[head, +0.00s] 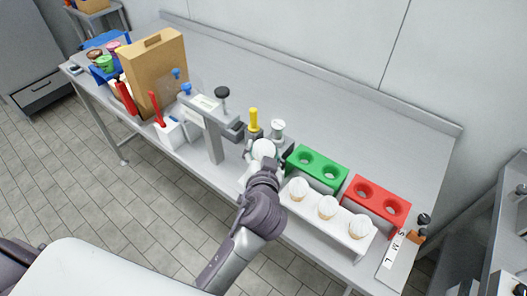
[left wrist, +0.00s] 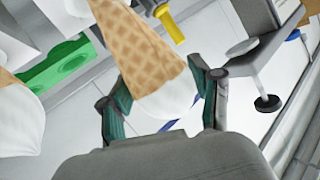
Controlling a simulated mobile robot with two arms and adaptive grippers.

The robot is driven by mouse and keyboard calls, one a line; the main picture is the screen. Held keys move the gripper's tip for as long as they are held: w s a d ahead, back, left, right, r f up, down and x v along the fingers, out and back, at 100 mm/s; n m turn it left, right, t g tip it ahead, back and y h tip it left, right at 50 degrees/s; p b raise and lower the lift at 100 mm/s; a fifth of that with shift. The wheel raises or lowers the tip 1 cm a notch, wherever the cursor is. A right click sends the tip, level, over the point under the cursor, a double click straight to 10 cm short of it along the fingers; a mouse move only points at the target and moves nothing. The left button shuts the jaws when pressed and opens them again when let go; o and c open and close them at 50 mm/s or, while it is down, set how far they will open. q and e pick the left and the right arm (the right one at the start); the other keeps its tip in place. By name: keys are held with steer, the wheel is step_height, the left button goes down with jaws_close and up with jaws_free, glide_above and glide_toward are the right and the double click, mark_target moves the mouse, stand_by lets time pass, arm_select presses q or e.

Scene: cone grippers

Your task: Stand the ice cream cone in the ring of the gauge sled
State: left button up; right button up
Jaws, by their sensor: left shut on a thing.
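My left gripper (head: 262,163) is shut on an ice cream cone (head: 264,148) with a white scoop, held in front of the yellow-handled fixture. In the left wrist view the gripper's green fingers (left wrist: 160,98) close around the white scoop, and the tan waffle cone (left wrist: 137,45) points up and away from the gripper. I cannot make out the ring of the gauge sled. A plate marked S, M, L (head: 391,252) with a black knob and an orange part lies at the bench's right end. A grey fixture with a yellow handle (head: 253,119) stands just behind my gripper. My right gripper is out of view.
A white rack (head: 352,240) holds three scooped cones. A green rack (head: 329,159) and a red rack (head: 381,192) have empty holes. The bench's back is clear.

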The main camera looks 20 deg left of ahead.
arm_select(q)
steer(key=shift+f+b, duration=0.8)
steer(key=shift+f, duration=0.15)
steer(key=shift+d+f+b, duration=0.1)
steer(key=shift+f+b, duration=0.5)
steer(key=shift+f, duration=0.15)
steer(key=o, duration=0.9)
steer(key=shift+o, duration=0.2)
steer(key=v, duration=1.2)
